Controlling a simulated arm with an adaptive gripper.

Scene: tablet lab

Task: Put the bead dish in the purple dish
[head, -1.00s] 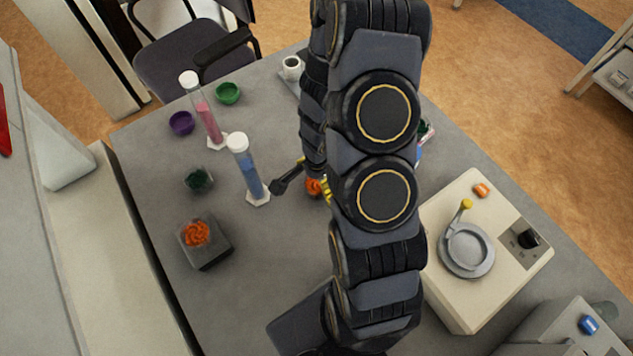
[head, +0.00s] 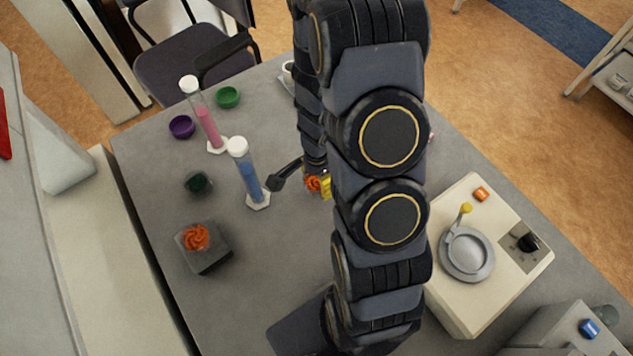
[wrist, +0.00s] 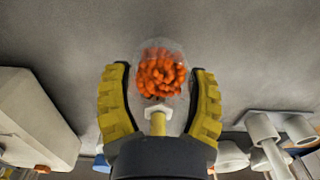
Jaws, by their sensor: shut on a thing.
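My gripper (wrist: 160,72) has its yellow fingers shut on a clear bead dish (wrist: 160,78) filled with orange beads. In the head view my gripper (head: 322,186) is mostly hidden behind my arm, and only the orange beads (head: 313,183) and a bit of yellow finger show. The purple dish (head: 181,126) sits on the table at the far left, well apart from my gripper. It looks empty.
A blue cylinder (head: 248,172) and a pink cylinder (head: 207,120) stand between my gripper and the purple dish. A green dish (head: 228,96), a dark green dish (head: 198,183) and a grey box (head: 207,257) with orange contents are nearby. A beige device (head: 488,255) stands right.

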